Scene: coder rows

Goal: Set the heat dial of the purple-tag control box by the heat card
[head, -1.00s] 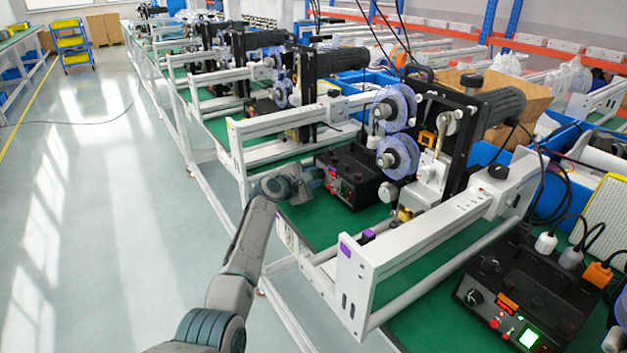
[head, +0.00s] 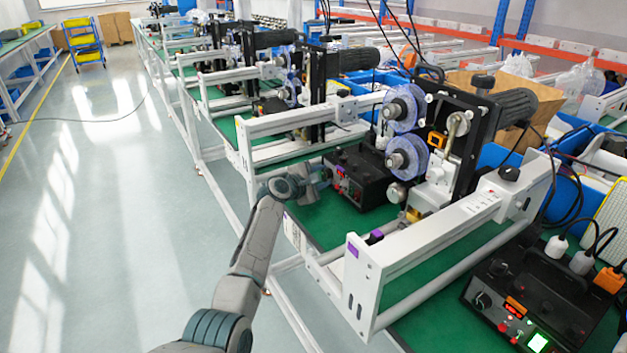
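A black control box (head: 366,181) with a red display and knobs on its front panel sits on the green bench top in the middle. My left gripper (head: 318,180) is at the left of that front panel, very close to it; contact and finger opening cannot be made out. A purple tag (head: 352,250) is on the end of the near white machine frame (head: 440,240). I cannot make out a heat card. My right gripper is not in view.
The white frame's rails stand between the two boxes. A machine with blue-violet reels (head: 408,157) rises behind the middle box. Cables and plugs (head: 557,246) stand behind the near box. The aisle floor (head: 120,230) on the left is clear.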

